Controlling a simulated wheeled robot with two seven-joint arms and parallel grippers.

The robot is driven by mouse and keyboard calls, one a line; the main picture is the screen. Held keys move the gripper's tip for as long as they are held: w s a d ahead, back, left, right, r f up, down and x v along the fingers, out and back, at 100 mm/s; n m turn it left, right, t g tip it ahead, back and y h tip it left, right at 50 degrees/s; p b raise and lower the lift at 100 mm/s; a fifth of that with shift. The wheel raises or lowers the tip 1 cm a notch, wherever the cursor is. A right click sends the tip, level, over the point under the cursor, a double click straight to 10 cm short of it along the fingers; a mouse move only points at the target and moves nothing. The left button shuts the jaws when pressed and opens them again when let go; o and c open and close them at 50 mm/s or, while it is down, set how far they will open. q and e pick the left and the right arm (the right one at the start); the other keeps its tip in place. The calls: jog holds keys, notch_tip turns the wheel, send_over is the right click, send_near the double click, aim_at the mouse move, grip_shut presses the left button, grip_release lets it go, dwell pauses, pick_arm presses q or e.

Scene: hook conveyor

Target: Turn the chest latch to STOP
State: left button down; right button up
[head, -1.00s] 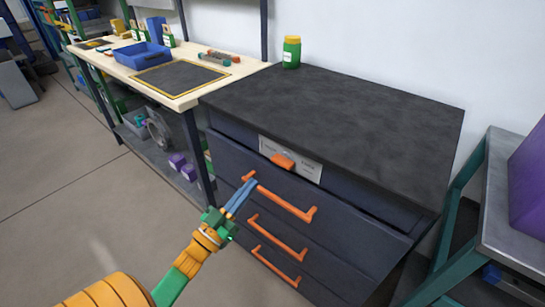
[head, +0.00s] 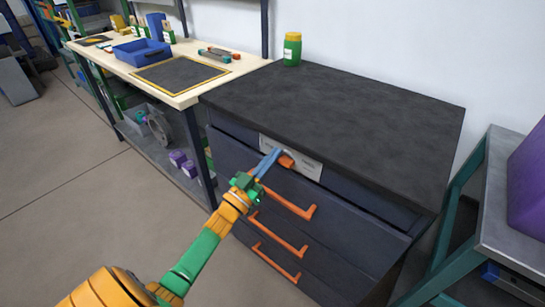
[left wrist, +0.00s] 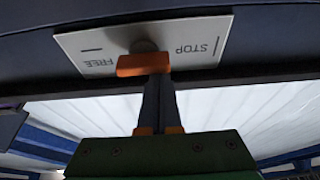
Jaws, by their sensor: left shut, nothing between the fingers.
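The dark chest (head: 340,110) has a white latch plate (head: 308,170) high on its front. The orange latch (head: 287,161) is on this plate, partly hidden by my left gripper (head: 274,155). In the left wrist view the plate (left wrist: 95,42) shows upside down, with FREE on the left and STOP on the right. The orange latch (left wrist: 143,65) lies below a round grey hub between the two words. My left gripper (left wrist: 157,80) is shut and empty, its fingertips at the latch's edge; whether they touch it I cannot tell. My right gripper is not in view.
Orange drawer handles (head: 278,232) stick out below the latch. A green jar (head: 292,48) stands on the chest's back corner. A workbench (head: 195,98) with a blue bin (head: 142,52) is on the left. A teal-framed table (head: 510,225) is on the right.

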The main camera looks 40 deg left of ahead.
pick_arm(q)
jog(key=shift+f+n+y+p, duration=0.1)
jog(key=shift+n+y+p, duration=0.35)
jog(key=shift+n, duration=0.65)
jog(key=n+y, duration=0.1)
jog(key=n+y+p, duration=0.1)
jog(key=n, duration=0.1)
jog(key=shift+a+f+n, duration=0.15)
jog(key=shift+a+n, duration=0.05)
jog(key=shift+n, duration=0.1)
jog(key=shift+d+f+n+g+y+p, duration=0.15)
jog(key=shift+f+n+g+y+p, duration=0.7)
jog(key=shift+n, duration=1.85)
jog(key=shift+d+n+g+y+p, duration=0.1)
jog(key=shift+n+g+y+p, duration=0.2)
jog(key=shift+n+g+p, duration=1.6)
jog(key=shift+d+f+n+t+y+p, duration=0.15)
jog(key=shift+f+n+t+y+p, duration=0.4)
jog(key=shift+n, duration=2.95)
